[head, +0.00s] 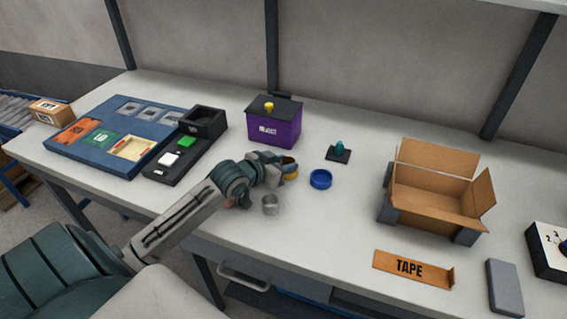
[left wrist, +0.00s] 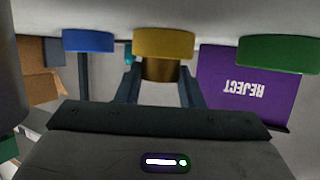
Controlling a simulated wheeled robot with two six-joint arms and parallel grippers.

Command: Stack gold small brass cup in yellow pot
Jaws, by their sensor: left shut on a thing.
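The yellow pot (head: 291,176) stands on the table just by my left gripper (head: 281,166) in the head view. In the left wrist view, which is upside down, the yellow pot (left wrist: 165,42) is at top centre. The gold small brass cup (left wrist: 162,72) is between the fingers of my left gripper (left wrist: 160,88), which is shut on it. The cup is in line with the pot and its lower part is hidden by the pot's wall. I cannot tell if it rests on the pot's floor. My right gripper is not in view.
A blue pot (head: 321,180) stands right of the yellow one; a green pot (left wrist: 280,54) shows in the wrist view. A silver cup (head: 270,205) sits nearer the front edge. A purple reject box (head: 280,127) is behind; an open cardboard box (head: 432,190) is at right.

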